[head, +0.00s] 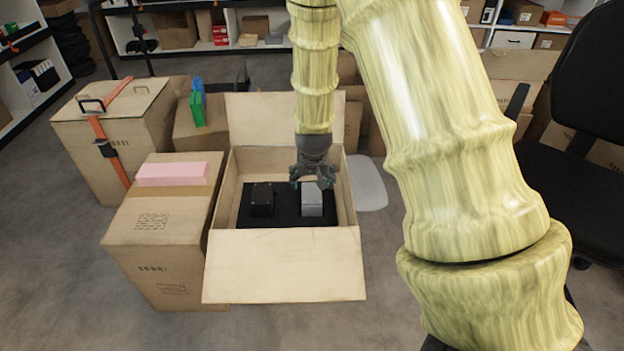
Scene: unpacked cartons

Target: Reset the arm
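My arm, pale yellow-green with dark streaks, comes in from the right and reaches over an open carton. My gripper (312,179), dark grey, points down above the right half of the open carton (287,262). Its fingers are just above or around the top of a grey box-shaped item (312,202); I cannot tell whether they touch it. A small black item (262,200) stands to the left of it on the black insert (285,216) in the carton.
A closed carton (160,235) with a pink block (172,174) on top stands directly left. A strapped carton (120,130) is behind it. A black office chair (590,150) stands right. Shelves line the back. Floor in front is clear.

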